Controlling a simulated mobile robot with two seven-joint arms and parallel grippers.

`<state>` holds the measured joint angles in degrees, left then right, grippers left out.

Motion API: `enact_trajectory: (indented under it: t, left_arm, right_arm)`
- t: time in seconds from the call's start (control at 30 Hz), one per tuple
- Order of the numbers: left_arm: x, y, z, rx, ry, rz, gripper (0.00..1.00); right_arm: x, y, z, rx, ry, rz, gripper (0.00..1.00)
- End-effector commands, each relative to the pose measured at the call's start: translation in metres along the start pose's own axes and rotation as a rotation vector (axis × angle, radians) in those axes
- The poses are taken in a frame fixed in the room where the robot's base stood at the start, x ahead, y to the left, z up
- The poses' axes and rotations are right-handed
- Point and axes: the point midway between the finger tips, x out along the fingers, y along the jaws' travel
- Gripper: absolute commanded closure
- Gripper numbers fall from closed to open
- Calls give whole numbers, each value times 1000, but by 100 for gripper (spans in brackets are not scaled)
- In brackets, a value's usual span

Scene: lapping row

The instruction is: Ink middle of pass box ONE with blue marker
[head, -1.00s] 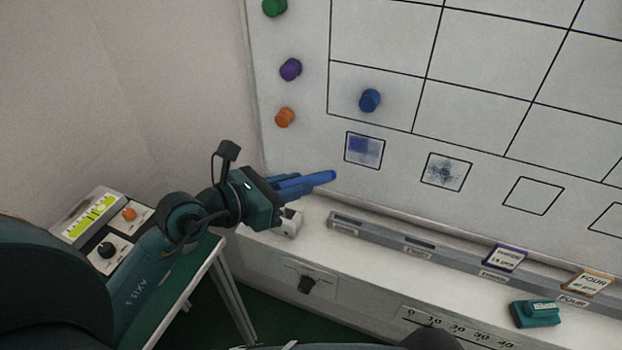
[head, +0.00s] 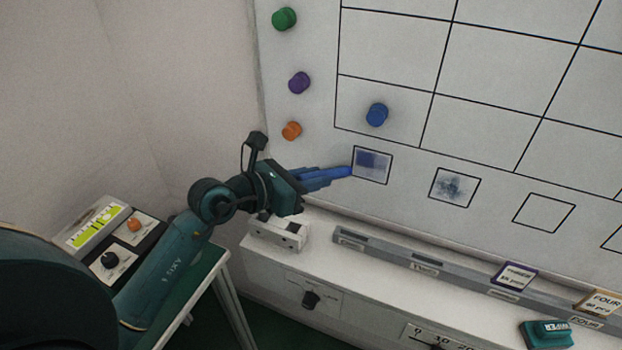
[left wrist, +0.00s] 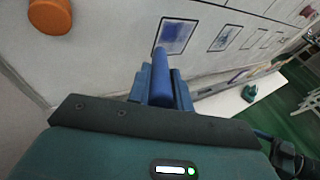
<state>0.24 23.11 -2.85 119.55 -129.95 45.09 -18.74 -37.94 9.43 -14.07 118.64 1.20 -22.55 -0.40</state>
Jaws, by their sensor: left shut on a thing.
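The blue marker (head: 338,172) is held in my left gripper (head: 308,179), which is shut on it and points it right toward the board. Its tip is at the left edge of the first box (head: 384,176) in the bottom row; whether it touches cannot be told. This box has a darker blue patch in its upper part and paler blue below. In the left wrist view the marker (left wrist: 161,80) stands out between the fingers, its end overlapping the lower left corner of the first box (left wrist: 176,37). My right gripper is not in view.
The second box (head: 454,187) has a dark blotch; the third box (head: 543,212) is blank. Blue (head: 377,115), purple (head: 299,82), orange (head: 291,131) and green (head: 284,19) magnets stick out from the whiteboard. Below are the marker tray (head: 420,262) and teal eraser (head: 547,335).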

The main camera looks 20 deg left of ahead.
Motion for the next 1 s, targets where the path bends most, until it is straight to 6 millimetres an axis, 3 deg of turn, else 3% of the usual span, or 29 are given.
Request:
enact_trajectory:
  t: [1.0]
  left_arm:
    - [11, 7, 4, 0, -1, 0, 100]
  right_arm:
    - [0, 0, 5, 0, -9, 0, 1]
